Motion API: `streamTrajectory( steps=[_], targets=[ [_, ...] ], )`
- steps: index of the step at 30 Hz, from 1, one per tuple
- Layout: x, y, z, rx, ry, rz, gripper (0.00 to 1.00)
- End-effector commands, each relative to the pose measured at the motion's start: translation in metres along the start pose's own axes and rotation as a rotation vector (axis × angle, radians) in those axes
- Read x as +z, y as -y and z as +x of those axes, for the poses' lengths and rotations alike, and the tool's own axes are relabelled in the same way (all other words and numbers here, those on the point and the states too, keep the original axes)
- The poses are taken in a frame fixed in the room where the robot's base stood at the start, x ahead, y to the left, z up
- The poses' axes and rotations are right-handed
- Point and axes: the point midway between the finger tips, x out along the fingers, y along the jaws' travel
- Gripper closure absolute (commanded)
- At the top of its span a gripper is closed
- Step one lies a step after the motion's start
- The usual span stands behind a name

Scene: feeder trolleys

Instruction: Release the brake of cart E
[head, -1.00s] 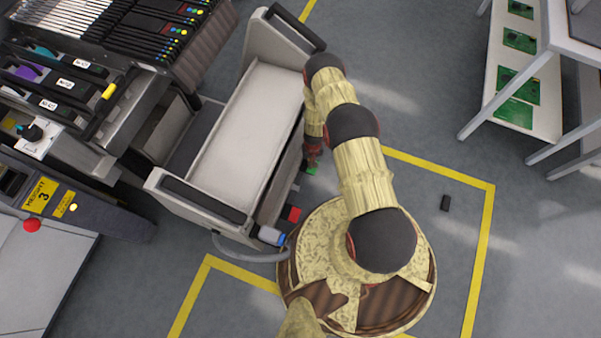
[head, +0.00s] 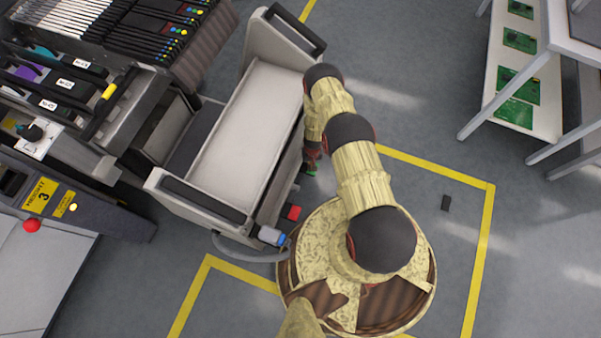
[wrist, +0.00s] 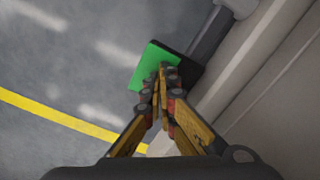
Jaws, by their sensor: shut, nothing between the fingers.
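The cart (head: 240,130) is a grey trolley with a pale flat bed and dark handle bars at both ends; no letter E is readable on it. A green pedal (head: 312,174) and a red pedal (head: 292,212) stick out low on its right side. In the wrist view the green pedal (wrist: 148,68) sits beside a dark block at the cart's side. My gripper (head: 312,158) is shut and empty, fingertips together (wrist: 164,76) over the green pedal's edge. The fingers hide part of the pedal; I cannot tell whether they touch it.
A feeder rack (head: 120,50) and a machine marked HEIGHT 3 (head: 45,198) stand left of the cart. A blue-and-white connector (head: 270,236) with a grey hose is at the cart's near corner. A white shelf (head: 520,75) with green boards stands at right. Floor between is mostly clear.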

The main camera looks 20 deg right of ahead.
Motion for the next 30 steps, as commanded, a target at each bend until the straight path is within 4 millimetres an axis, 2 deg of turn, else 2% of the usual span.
streamTrajectory(
  steps=[3, 13, 30],
  targets=[
    [0.000, 0.000, 0.005, 0.000, 0.001, -0.001, 1.00],
    [-0.001, 0.000, 0.001, 0.000, -0.001, -0.001, 1.00],
    [-0.002, 0.000, -0.052, 0.000, -0.002, -0.001, 1.00]
  ],
)
